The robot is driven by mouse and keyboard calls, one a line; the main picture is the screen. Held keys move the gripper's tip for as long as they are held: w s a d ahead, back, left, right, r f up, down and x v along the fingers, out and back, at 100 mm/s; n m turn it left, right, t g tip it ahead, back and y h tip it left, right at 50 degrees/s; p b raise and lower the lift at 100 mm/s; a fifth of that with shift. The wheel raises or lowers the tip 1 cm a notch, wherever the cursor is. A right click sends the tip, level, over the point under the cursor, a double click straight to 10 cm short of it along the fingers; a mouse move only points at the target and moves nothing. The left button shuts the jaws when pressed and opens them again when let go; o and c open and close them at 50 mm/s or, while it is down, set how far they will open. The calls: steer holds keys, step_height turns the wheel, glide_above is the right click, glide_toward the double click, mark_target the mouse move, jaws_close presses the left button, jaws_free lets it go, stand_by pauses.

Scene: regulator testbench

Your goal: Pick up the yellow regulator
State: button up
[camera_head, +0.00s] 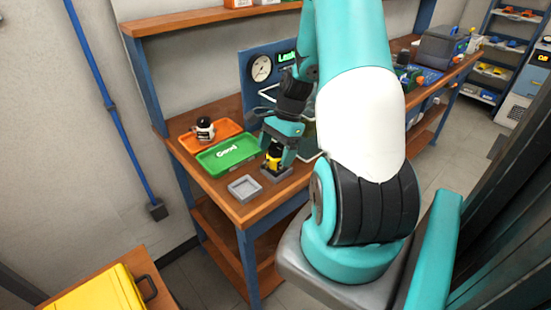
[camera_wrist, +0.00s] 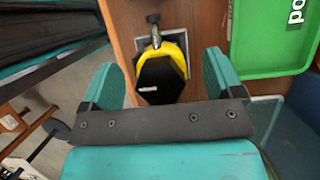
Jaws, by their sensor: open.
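The yellow regulator (camera_head: 273,159) has a black body and sits upright on a grey square holder (camera_head: 277,175) near the front edge of the wooden bench. In the wrist view the regulator (camera_wrist: 177,50) shows its yellow collar and black faceted part, between the two teal fingers. My gripper (camera_head: 281,150) is over it from above, fingers apart on either side. In the wrist view my gripper (camera_wrist: 160,78) is open, with gaps visible between each finger and the regulator.
An empty grey square holder (camera_head: 244,188) is to the left of the regulator. Behind are a green "Good" tray (camera_head: 240,157) and an orange tray (camera_head: 187,142) carrying a black and white regulator (camera_head: 205,129). A gauge panel (camera_head: 261,68) stands at the back. A yellow case (camera_head: 90,294) is at lower left.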

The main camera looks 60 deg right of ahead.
steer(key=shift+x, duration=1.05)
steer(key=shift+c, duration=0.2)
steer(key=shift+r, duration=0.1)
steer(key=c, duration=1.3)
